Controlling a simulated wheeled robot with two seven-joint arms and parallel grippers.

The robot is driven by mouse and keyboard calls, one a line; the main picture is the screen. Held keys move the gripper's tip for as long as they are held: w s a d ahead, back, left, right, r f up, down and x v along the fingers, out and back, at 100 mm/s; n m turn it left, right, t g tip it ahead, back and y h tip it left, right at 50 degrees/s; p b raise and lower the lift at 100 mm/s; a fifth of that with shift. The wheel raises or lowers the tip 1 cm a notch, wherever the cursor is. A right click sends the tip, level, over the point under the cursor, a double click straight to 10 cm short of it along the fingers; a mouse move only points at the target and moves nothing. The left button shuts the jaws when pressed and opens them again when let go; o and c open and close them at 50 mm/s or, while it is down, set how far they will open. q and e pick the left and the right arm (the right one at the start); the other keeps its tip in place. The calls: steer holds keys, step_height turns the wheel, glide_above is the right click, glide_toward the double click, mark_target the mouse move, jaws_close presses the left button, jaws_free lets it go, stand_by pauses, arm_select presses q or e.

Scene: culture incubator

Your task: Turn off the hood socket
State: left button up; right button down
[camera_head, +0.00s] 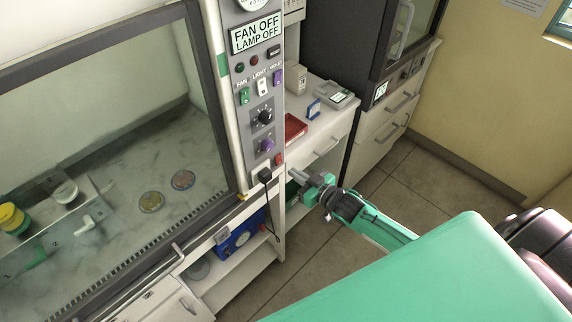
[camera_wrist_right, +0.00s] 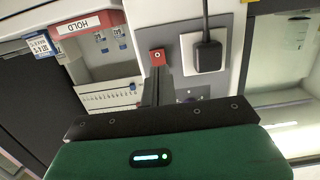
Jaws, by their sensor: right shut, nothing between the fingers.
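The hood socket sits at the foot of the hood's grey control panel, with a black plug (camera_head: 265,176) in it and a small red switch (camera_head: 278,159) beside it. In the right wrist view, the red switch (camera_wrist_right: 158,57) is left of the black plug (camera_wrist_right: 208,54) on the grey plate. My right gripper (camera_head: 293,174) is shut and empty, just right of the socket. In the right wrist view its fingers (camera_wrist_right: 157,78) point at the red switch, very close; I cannot tell whether they touch. My left gripper is not in view.
The panel's display (camera_head: 256,34) reads FAN OFF, LAMP OFF, above several switches and knobs. The hood's glass front (camera_head: 110,110) is on the left. A blue device (camera_head: 238,236) stands on the shelf below. A white cabinet with a red box (camera_head: 294,128) stands behind my right gripper.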

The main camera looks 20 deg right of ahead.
mark_target(279, 162)
steer(key=p+x, duration=0.1)
steer(key=x, duration=0.2)
steer(key=shift+w+a+r, duration=0.1)
steer(key=shift+w+r, duration=0.05)
steer(key=shift+w, duration=0.1)
steer(key=shift+w+a+f+p, duration=0.2)
steer(key=shift+w+a+p, duration=0.1)
steer(key=shift+w, duration=0.3)
steer(key=shift+d, duration=0.1)
steer(key=shift+f, duration=0.1)
steer(key=b, duration=0.2)
steer(key=t+b, duration=0.1)
steer(key=b, duration=0.1)
steer(key=shift+w+f+t+y+b, duration=0.2)
steer(key=shift+f+t+y+b, duration=0.1)
steer(key=shift+f+b, duration=0.05)
steer(key=shift+r+p, duration=0.35)
steer(key=shift+r, duration=0.05)
